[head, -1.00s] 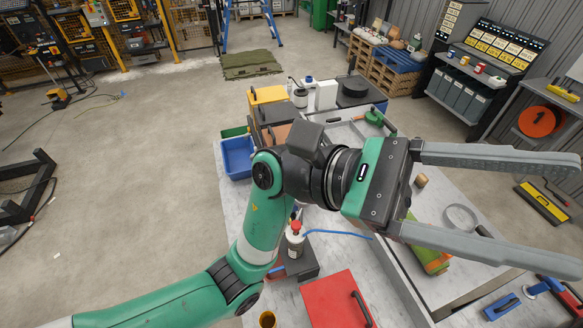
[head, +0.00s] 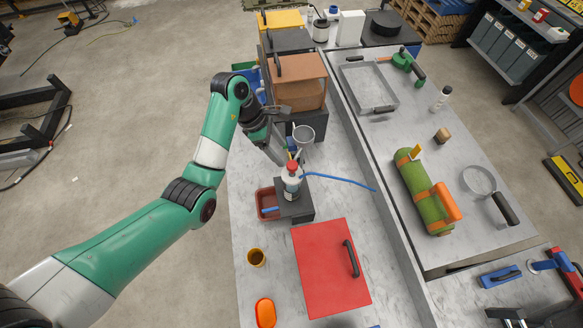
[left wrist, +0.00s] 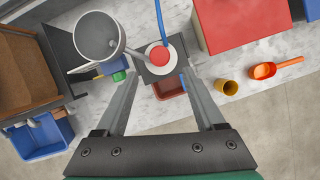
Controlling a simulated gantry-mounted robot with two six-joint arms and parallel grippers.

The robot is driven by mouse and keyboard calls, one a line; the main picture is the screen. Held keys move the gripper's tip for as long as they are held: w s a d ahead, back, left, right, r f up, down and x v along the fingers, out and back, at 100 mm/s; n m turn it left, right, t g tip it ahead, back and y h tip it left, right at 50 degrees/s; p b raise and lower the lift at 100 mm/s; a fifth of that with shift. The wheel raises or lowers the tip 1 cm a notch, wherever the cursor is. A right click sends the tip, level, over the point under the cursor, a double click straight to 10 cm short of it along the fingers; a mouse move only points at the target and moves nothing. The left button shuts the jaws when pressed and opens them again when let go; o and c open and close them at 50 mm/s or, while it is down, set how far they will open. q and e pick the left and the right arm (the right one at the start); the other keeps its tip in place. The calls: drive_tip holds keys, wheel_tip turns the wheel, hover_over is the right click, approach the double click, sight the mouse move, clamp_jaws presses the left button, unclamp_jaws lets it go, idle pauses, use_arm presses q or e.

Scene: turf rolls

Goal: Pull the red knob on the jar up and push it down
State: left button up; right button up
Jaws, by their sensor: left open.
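The jar (head: 291,188) is white with a dark label and a red knob (head: 292,167) on top. It stands upright on a black block (head: 300,208). A thin blue hose (head: 340,180) runs from its top to the right. My left gripper (head: 283,152) is open just behind the jar and to the left of it. In the left wrist view the red knob (left wrist: 160,56) appears between the two finger tips (left wrist: 159,72), with no visible contact. The jar's body is mostly hidden there beneath its top. My right gripper is not in view.
A grey metal cup (head: 303,137) stands close behind the jar, near my left fingers. A small red tray (head: 266,204) is left of the block. A brown case (head: 298,90) stands behind.

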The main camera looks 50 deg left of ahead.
sight(291, 164)
use_arm(q)
drive_tip(key=x, duration=0.9)
drive_tip(key=shift+w+d+f, duration=0.1)
drive_tip(key=shift+f, duration=0.05)
clamp_jaws()
idle(1.0)
